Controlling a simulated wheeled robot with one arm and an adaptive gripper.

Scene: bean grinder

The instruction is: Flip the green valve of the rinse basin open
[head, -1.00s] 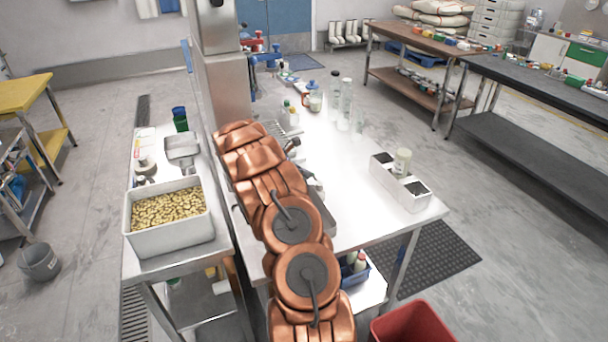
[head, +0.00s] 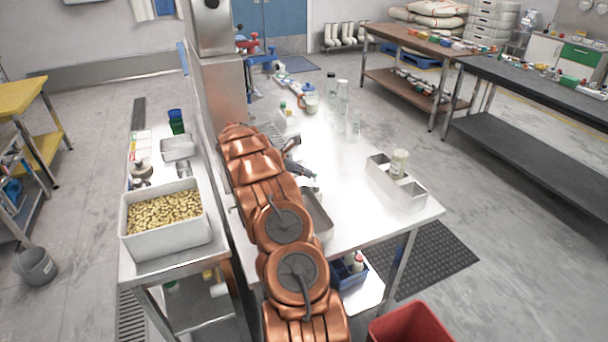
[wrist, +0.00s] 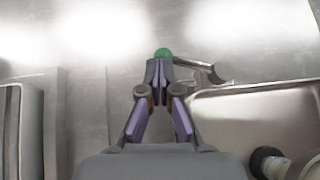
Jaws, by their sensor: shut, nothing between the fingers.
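The green valve knob (wrist: 163,52) shows in the wrist view just beyond my gripper's fingertips. My gripper (wrist: 160,68) is shut and empty, its tips at or very near the knob; I cannot tell if they touch. A curved metal piece (wrist: 207,70) extends right from beside the fingertips. The rinse basin (wrist: 260,97) is a shallow metal tray at the right of the wrist view. In the head view, the basin (head: 319,214) shows partly beside my copper arm, which hides the rest.
Bottles and glassware (head: 342,98) stand farther back. A tub of beans (head: 163,222) is on the left bench.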

